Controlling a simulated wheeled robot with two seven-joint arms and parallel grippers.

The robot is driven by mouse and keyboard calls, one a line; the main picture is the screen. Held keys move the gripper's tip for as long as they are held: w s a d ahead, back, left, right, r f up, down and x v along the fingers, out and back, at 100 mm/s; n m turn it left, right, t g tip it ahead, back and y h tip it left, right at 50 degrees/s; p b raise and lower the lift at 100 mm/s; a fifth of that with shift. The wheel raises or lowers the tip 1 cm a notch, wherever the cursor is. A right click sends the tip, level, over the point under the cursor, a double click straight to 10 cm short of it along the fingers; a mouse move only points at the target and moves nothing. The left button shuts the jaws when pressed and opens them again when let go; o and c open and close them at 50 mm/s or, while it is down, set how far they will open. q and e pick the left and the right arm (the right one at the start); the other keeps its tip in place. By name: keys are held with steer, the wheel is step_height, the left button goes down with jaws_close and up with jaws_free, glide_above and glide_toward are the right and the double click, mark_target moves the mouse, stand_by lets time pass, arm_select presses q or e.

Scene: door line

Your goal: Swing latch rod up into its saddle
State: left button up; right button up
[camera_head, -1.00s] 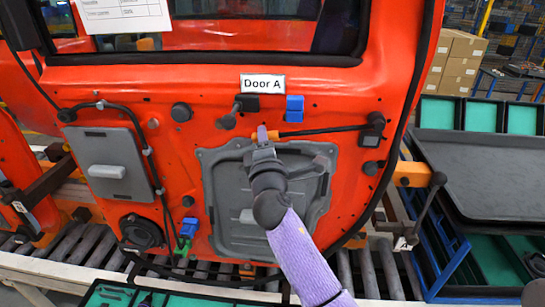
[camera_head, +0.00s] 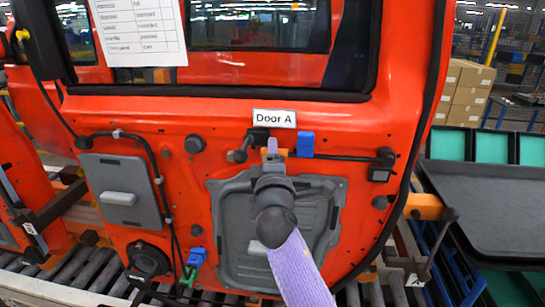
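The latch rod (camera_head: 343,158) is a thin dark rod with an orange end. It runs nearly level on the red door from a dark pivot block at its right. A blue saddle (camera_head: 305,144) sits on the door below the Door A label. The rod passes at the saddle's lower edge; whether it is seated in it I cannot tell. My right gripper (camera_head: 272,149) reaches up from below and appears shut on the rod's orange end, left of the saddle. My wrist hides part of the grip. My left gripper is not in view.
A dark knob handle (camera_head: 239,153) sticks out just left of my gripper. A grey panel (camera_head: 225,225) lies behind my purple forearm. A black tray (camera_head: 495,205) and teal-lined bins stand at the right. Rollers run below the door.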

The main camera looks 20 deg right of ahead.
steer(key=o, duration=0.3)
steer(key=shift+s, duration=0.1)
steer(key=b+v, duration=0.2)
steer(key=v, duration=0.7)
steer(key=shift+s+a+f, duration=0.1)
steer(key=shift+s+a, duration=0.1)
steer(key=shift+s, duration=0.15)
